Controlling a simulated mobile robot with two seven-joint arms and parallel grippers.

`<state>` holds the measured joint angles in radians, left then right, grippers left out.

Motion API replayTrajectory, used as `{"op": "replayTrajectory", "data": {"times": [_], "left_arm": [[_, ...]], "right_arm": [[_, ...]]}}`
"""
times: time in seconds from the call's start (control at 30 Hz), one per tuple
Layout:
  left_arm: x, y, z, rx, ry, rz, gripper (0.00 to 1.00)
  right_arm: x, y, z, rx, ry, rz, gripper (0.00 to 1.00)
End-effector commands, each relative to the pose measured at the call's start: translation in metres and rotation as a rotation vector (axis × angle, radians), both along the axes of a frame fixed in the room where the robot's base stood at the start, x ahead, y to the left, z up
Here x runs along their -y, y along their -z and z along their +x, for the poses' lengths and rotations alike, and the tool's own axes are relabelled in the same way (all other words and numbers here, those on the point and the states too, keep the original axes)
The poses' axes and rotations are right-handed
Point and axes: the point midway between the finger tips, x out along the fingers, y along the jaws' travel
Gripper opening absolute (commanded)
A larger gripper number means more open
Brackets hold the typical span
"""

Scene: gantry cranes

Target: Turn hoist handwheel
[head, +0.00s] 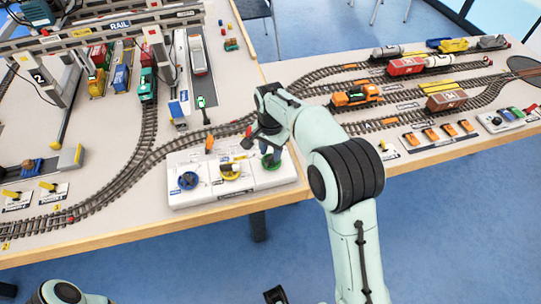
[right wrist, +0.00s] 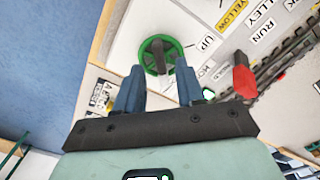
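The white control panel (head: 215,196) on the table's front edge carries a blue handwheel (head: 188,181), a yellow handwheel (head: 230,171) and a green handwheel (head: 271,162). In the right wrist view the green handwheel (right wrist: 153,45) has a grey hub or knob and an "UP" label beside it. My right gripper (right wrist: 159,75) is open, its two blue fingers spread just at the wheel's near rim with the hub seen between them; contact cannot be told. In the head view my right wrist partly covers this area. Only a dark part at the bottom edge may belong to my left gripper.
A red-tipped lever (right wrist: 243,80) stands near my right fingers. Model tracks (head: 150,140) run behind the panel, with an orange locomotive (head: 355,95) on the right. Crane gantries (head: 60,75) stand at the left. Blue floor (head: 450,220) lies open in front.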

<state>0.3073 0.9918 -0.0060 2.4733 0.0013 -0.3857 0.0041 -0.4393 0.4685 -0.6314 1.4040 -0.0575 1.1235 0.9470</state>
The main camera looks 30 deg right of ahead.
Motion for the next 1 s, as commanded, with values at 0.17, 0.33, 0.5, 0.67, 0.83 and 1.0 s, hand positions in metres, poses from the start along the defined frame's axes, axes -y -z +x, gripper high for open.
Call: {"op": "replayTrajectory", "data": {"times": [0.17,0.33,0.5,0.67,0.83,1.0], "left_arm": [[0.0,0.003,-0.001,-0.001,0.0,0.0,0.0],[0.0,0.004,-0.001,-0.001,0.0,0.0,0.0],[0.0,0.004,-0.001,-0.001,0.0,0.0,0.0],[0.0,0.004,-0.001,-0.001,0.0,0.0,0.0],[0.0,0.004,-0.001,-0.001,0.0,0.0,0.0],[0.0,0.002,0.0,0.0,0.0,0.0,0.0]], "right_arm": [[0.0,0.019,0.0,0.0,0.0,0.001,0.38],[0.0,0.024,0.0,0.0,-0.001,0.0,0.38],[0.0,0.024,0.0,0.001,-0.001,0.0,0.38],[0.0,0.024,0.0,0.001,0.0,0.0,0.0],[0.0,0.024,0.0,0.001,-0.001,0.0,0.0],[0.0,0.023,0.0,0.001,-0.022,0.0,0.0]]}}
